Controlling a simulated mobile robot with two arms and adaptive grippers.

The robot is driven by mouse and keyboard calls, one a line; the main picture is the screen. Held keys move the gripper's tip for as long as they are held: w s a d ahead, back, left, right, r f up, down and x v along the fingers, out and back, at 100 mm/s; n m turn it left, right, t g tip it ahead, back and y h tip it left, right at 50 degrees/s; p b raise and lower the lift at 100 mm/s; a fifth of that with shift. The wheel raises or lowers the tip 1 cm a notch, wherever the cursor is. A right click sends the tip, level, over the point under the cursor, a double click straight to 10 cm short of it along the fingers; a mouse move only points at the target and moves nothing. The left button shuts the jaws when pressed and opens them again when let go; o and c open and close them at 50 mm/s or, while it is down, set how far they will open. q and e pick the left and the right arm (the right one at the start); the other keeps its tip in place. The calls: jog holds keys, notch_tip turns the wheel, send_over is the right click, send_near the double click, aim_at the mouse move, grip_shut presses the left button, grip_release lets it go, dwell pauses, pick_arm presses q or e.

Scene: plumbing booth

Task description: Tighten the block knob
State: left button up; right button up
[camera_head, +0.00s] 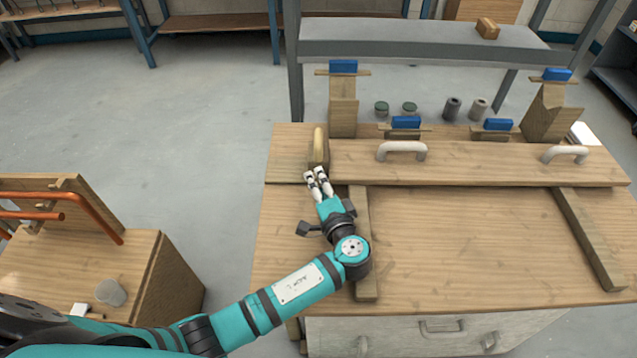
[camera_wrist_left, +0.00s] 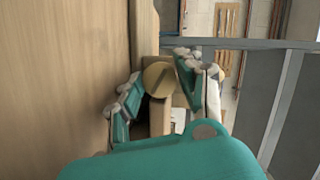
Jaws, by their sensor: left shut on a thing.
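The block knob (camera_head: 318,140) is a pale round wooden disc at the left end of a long wooden board on the workbench. It sits by a small wooden block (camera_head: 318,160). In the left wrist view the knob (camera_wrist_left: 158,79) shows as a tan disc with a dark slot, between the fingers. My left gripper (camera_head: 318,178) reaches it from the front, one finger on each side, shut on it. The exact contact is partly hidden by the fingers. My right gripper is not in view.
The long board (camera_head: 480,163) carries two white handles (camera_head: 402,147). Blue-topped clamps (camera_head: 406,123) and several small cylinders (camera_head: 452,107) stand behind it. Wooden strips (camera_head: 588,235) lie on the bench top (camera_head: 460,240), bare between them. A side stand (camera_head: 100,270) with copper pipes is at left.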

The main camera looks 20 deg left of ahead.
pick_arm(q)
jog(key=o, duration=1.1)
jog(key=shift+f, duration=0.1)
